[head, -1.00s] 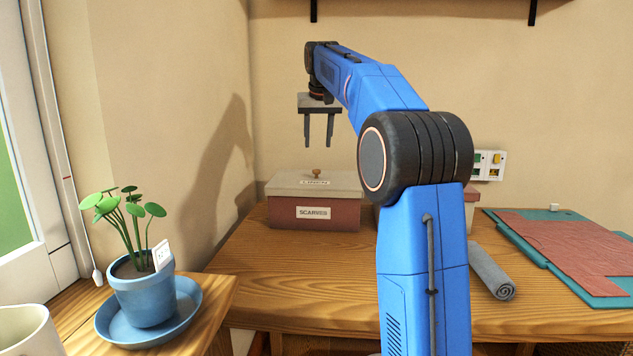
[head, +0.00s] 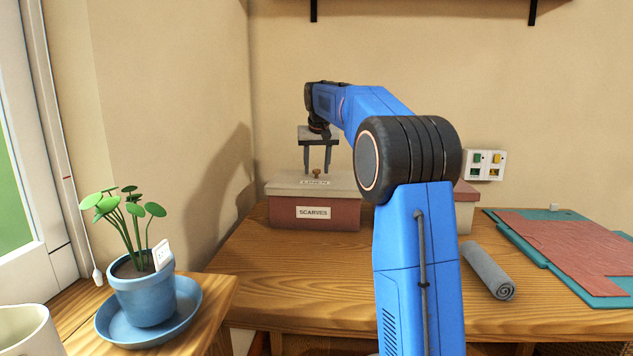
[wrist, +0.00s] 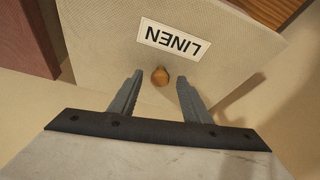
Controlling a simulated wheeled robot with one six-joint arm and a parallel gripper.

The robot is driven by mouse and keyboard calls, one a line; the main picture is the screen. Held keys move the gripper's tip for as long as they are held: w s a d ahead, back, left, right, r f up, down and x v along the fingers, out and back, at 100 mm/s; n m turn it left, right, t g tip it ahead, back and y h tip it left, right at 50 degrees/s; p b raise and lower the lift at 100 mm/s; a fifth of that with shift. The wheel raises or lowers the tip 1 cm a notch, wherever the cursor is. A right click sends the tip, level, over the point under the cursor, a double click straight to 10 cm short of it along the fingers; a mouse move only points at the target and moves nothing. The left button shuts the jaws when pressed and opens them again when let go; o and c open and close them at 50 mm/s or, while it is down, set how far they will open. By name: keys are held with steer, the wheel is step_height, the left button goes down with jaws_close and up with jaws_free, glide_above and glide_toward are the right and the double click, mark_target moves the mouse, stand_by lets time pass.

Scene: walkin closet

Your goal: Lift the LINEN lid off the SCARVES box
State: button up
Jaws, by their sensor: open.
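The SCARVES box (head: 285,215) is reddish-brown with a white label and stands at the back left of the wooden desk. A beige lid (head: 342,183) marked LINEN lies on top of it; the lid also shows in the wrist view (wrist: 105,30). Its small wooden knob (head: 317,174) is upright in the middle. My gripper (head: 317,172) is open and points down, with its fingertips around the knob's height in the head view. In the wrist view my gripper (wrist: 156,82) has the knob (wrist: 160,76) between its fingertips, apart from both.
A second box (head: 466,198) stands to the right, partly hidden behind my arm. A rolled grey cloth (head: 488,270) and a teal mat (head: 520,250) with red fabric lie on the right. A potted plant (head: 145,300) stands front left. Bare desk (head: 300,270) lies before the boxes.

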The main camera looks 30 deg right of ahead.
steer(key=shift+f, duration=0.15)
steer(key=shift+c, duration=0.4)
jaws_close()
